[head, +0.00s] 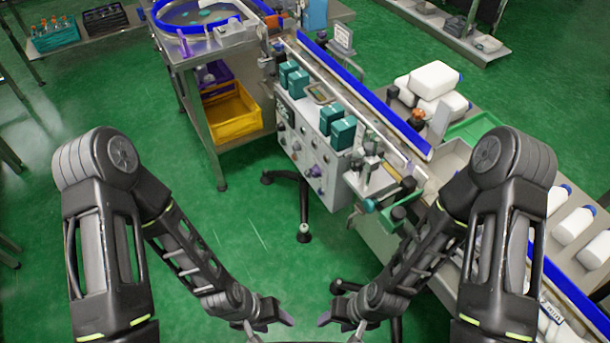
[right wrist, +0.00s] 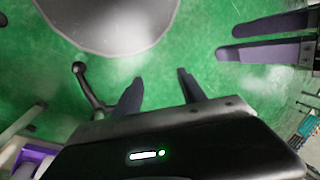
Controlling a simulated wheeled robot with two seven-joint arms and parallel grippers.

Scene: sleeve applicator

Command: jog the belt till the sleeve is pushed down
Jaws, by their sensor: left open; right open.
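The belt machine (head: 325,150) stands ahead, with a conveyor belt (head: 345,100) running diagonally along blue guide rails. Its front control panel (head: 300,145) has several knobs and buttons, too small to read. A clamp-like head (head: 372,175) with a green knob sits beside the belt; I cannot make out a sleeve there. My left gripper (head: 285,319) is open and empty, low in the head view, well short of the machine. My right gripper (head: 328,319) is open and empty beside it; its two fingers show in the right wrist view (right wrist: 160,90).
A round blue-rimmed feeder table (head: 200,20) stands at the back left, with a yellow crate (head: 232,112) below. White bottles (head: 435,80) lie on the right side. A black stand foot (head: 303,233) is on the green floor before the machine.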

